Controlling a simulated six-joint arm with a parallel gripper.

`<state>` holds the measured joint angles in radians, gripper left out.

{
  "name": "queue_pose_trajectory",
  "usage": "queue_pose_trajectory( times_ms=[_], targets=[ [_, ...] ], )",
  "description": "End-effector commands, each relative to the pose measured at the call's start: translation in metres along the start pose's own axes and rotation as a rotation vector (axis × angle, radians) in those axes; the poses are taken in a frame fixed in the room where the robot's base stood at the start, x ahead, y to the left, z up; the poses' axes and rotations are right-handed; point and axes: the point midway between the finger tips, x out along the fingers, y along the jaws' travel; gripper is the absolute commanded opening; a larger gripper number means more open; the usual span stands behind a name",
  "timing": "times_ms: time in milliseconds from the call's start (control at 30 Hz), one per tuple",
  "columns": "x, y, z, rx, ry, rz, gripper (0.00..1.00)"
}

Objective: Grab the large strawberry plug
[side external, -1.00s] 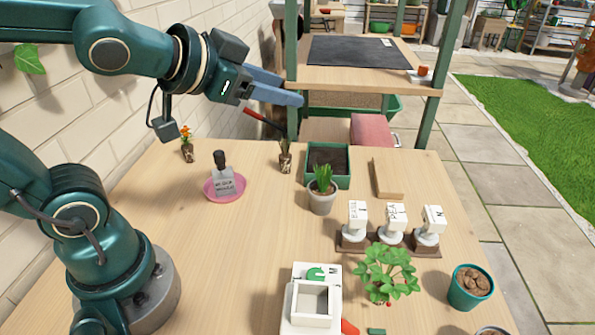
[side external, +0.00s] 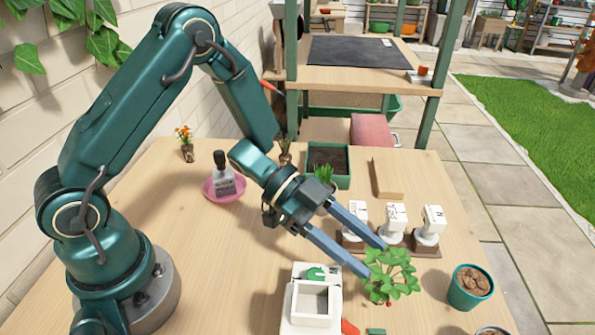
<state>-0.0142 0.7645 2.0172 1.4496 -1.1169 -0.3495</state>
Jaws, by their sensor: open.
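The strawberry plug (side external: 398,284) is a leafy green plant with a small red berry low on its front. It stands on the wooden table right of the white scale; its root part is hidden by leaves. My gripper (side external: 376,262) is open and empty, its two long fingers pointing down and right. The fingertips are at the left and upper-left edge of the leaves in the side view. I cannot tell whether they touch them.
The white scale (side external: 301,322) with a square tray is left of the plant. Several white-headed stamps (side external: 434,222) stand behind it. A pink saucer (side external: 211,196) lies at left. Bare table lies at front left.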

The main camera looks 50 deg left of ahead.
Motion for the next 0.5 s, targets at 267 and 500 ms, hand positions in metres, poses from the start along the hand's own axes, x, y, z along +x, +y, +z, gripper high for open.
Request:
queue_pose_trajectory(
  times_ms=[267,500],
  targets=[
    [0.019,0.005,0.01,-0.033,-0.011,0.015,0.52],
    [0.047,0.005,0.01,-0.032,-0.011,0.011,0.52]
  ],
)
